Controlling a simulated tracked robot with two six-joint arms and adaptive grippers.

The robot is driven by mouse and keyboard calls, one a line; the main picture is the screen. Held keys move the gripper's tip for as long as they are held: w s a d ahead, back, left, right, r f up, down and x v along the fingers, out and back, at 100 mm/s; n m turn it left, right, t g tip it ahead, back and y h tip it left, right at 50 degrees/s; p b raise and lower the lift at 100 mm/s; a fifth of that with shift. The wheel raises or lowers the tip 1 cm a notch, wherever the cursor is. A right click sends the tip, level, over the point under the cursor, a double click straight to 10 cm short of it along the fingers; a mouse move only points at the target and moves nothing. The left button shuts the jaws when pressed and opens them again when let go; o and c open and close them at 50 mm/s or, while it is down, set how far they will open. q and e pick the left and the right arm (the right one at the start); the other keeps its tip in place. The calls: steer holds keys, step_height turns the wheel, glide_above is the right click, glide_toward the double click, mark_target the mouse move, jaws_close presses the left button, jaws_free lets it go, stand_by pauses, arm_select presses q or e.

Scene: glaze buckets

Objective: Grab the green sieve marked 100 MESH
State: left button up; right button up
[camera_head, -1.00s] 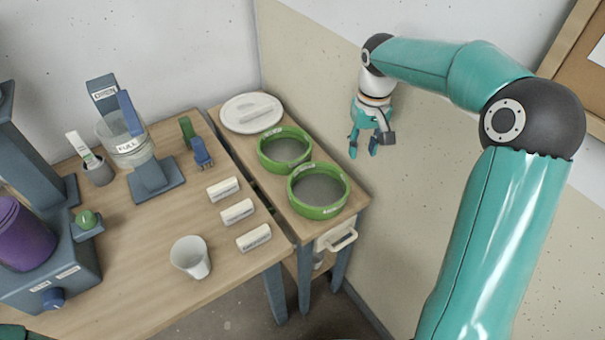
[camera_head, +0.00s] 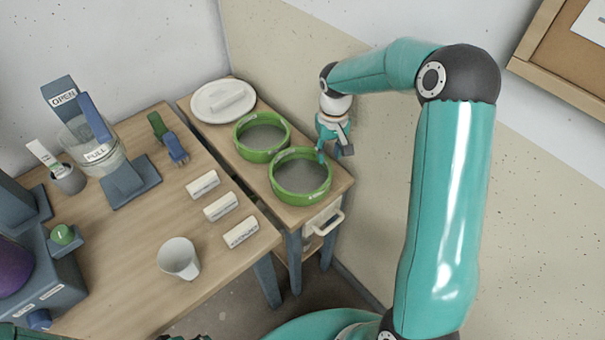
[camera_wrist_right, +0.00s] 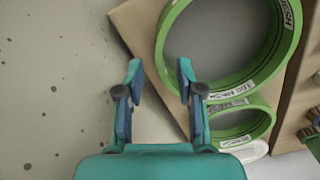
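Two green ring-shaped sieves with grey mesh stand on the narrow side table. The near sieve (camera_head: 300,198) is at the front and the far sieve (camera_head: 262,155) is behind it. Both carry small white labels; I cannot read the mesh numbers with certainty. In the right wrist view the near sieve (camera_wrist_right: 166,50) is the large ring and the far sieve (camera_wrist_right: 268,120) the smaller one. My right gripper (camera_head: 332,153) is open and empty at the right side of the near sieve, by the wall.
A white round lid (camera_head: 205,110) lies behind the sieves. A drawer with a handle (camera_head: 331,224) is at the side table's front. The larger table (camera_head: 120,230) holds a white cup (camera_head: 180,262), several white blocks and a clear container (camera_head: 95,150). The wall stands close on the right.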

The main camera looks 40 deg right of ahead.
mark_target(327, 162)
steer(key=shift+a+f+p, duration=0.15)
steer(key=shift+f+p, duration=0.2)
steer(key=shift+f, duration=1)
steer(key=shift+a+f+p, duration=0.1)
steer(key=shift+f+p, duration=0.2)
steer(key=shift+f, duration=1.05)
jaws_close()
